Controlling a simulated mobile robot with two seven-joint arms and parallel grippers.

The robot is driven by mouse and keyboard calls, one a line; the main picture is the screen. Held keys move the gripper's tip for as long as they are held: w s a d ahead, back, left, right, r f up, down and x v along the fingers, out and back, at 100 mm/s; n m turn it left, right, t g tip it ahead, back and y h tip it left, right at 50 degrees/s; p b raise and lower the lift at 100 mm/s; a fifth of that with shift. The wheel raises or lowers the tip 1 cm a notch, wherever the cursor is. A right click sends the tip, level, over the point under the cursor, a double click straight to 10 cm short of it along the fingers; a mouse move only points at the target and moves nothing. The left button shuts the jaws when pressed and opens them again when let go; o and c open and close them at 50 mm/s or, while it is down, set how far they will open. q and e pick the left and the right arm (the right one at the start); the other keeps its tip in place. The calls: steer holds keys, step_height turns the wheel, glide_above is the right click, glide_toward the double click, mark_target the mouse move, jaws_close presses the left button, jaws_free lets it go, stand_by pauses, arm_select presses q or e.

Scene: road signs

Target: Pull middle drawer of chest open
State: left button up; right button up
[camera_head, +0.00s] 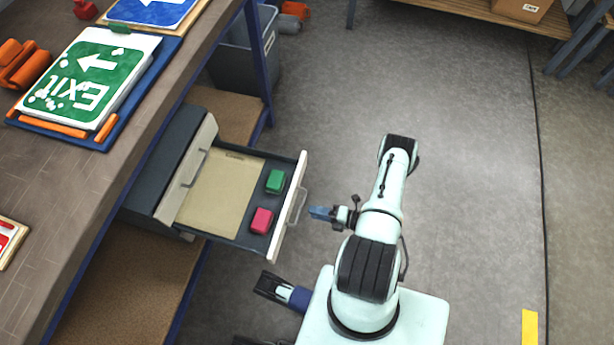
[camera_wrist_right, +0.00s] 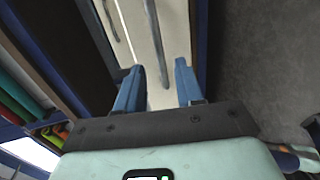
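The chest (camera_head: 165,157) is dark with pale fronts and stands on the shelf under the workbench. An upper drawer front with a handle (camera_head: 194,168) is at its side.
The workbench (camera_head: 150,100) holds a green exit sign (camera_head: 85,75) and other signs. A grey bin (camera_head: 245,60) stands behind the chest. Open concrete floor (camera_head: 470,150) lies to the right, with a dark cable (camera_head: 540,130) along it.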

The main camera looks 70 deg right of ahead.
steer(key=v, duration=0.8)
steer(key=shift+s+d+r, duration=0.1)
steer(key=shift+s+r, duration=0.05)
